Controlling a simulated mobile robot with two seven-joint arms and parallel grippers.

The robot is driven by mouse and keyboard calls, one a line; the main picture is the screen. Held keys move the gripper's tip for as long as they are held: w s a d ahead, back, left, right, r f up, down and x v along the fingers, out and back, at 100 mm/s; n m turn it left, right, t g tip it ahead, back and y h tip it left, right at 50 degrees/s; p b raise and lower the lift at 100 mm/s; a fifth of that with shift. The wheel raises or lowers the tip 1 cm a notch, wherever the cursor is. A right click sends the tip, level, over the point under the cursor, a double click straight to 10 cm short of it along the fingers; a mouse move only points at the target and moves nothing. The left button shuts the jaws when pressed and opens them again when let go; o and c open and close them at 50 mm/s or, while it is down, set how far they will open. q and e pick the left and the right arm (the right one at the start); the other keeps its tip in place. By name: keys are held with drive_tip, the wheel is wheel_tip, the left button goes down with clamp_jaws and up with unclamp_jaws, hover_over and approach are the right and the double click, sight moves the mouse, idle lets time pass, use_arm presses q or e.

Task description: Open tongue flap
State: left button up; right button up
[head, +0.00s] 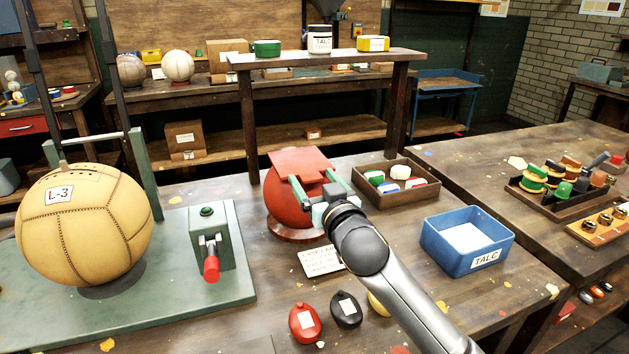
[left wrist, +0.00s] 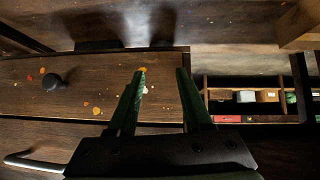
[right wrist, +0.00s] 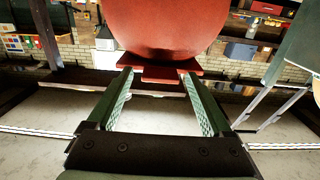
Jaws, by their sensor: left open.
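A red ball (head: 289,208) sits on a round brown base on the table. A red flap (head: 300,160) stands raised at its top, like a flat panel. My right gripper (head: 318,192) is at the ball's right side, just below the flap. In the right wrist view, the ball (right wrist: 165,28) fills the top, and the flap (right wrist: 160,72) lies by the fingertips. The fingers (right wrist: 157,80) are spread apart; whether they touch the flap I cannot tell. My left gripper (left wrist: 158,75) is open and empty, facing a wooden drawer front, and out of the head view.
A tan ball marked L-3 (head: 87,228) and a green fixture with a red-handled lever (head: 211,250) stand left. A brown tray (head: 397,170) and blue TALC bin (head: 466,250) stand right. A card (head: 321,260) and red and black tins (head: 305,322) lie in front.

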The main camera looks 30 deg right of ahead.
clamp_jaws()
idle(0.5)
